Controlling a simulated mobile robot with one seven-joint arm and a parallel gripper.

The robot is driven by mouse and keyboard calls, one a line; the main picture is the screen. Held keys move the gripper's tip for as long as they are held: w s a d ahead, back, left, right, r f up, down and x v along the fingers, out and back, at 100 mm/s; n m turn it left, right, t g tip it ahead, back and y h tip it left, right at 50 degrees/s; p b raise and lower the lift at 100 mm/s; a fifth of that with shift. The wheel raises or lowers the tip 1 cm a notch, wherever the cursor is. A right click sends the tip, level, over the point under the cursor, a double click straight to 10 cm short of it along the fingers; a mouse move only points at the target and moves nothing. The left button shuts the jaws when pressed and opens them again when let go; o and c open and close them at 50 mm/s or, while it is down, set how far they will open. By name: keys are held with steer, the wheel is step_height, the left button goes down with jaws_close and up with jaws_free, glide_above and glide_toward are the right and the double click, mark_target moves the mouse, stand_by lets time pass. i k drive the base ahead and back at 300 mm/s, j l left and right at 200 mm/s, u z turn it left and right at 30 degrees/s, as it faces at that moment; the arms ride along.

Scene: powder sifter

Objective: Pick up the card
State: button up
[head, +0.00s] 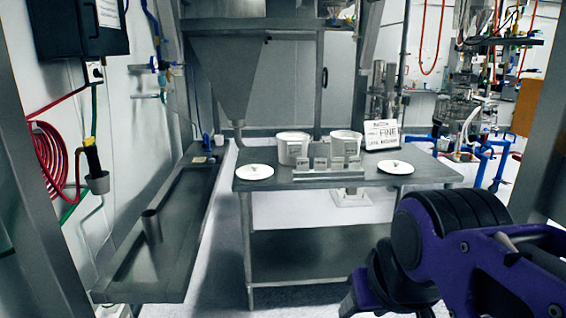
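A white card (381,134) with dark print, the word "FINE" among it, stands upright at the back right of the steel table (430,174). It is just right of two white tubs. My arm reaches in from the lower right, in front of the table and well short of the card.
On the table are two white tubs (293,147) (346,144), a metal rack of small blocks (328,168) and two white lids (254,172) (396,167). A steel bench (190,235) with a metal cup (151,226) runs along the left. A hopper (233,75) hangs behind.

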mark_target(302, 164)
steer(key=i+j+z, duration=0.15)
steer(key=i+z, duration=0.35)
steer(key=i, duration=0.15)
steer(key=i+u, duration=0.25)
steer(key=i, duration=0.65)
